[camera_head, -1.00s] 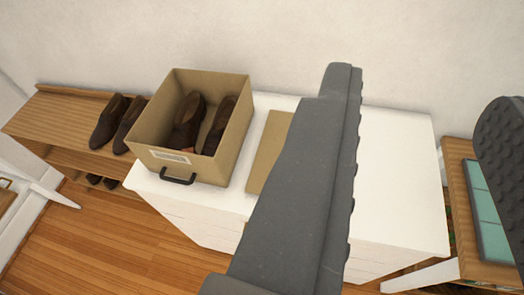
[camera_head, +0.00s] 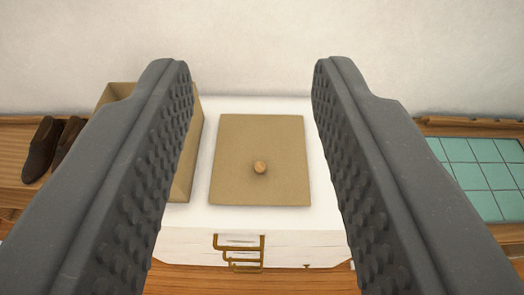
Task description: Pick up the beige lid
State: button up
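The beige lid (camera_head: 258,135) is a flat, nearly square panel lying on the white cabinet top (camera_head: 318,205). A small round wooden knob (camera_head: 260,168) stands on it, nearer its front edge. My gripper (camera_head: 250,75) is open and empty. Its two dark grey, studded fingers frame the lid on the left and right in the picture, and neither appears to touch it. A beige box (camera_head: 186,165) stands left of the lid, mostly hidden behind the left finger.
Brown shoes (camera_head: 42,148) rest on a wooden shelf (camera_head: 12,165) at the left. A wooden unit with a green tiled top (camera_head: 478,172) is at the right. Brass handles (camera_head: 238,248) show on the cabinet front. A pale wall (camera_head: 260,45) rises behind.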

aim_at(259, 159)
jog(key=i, duration=0.9)
jog(key=z, duration=0.1)
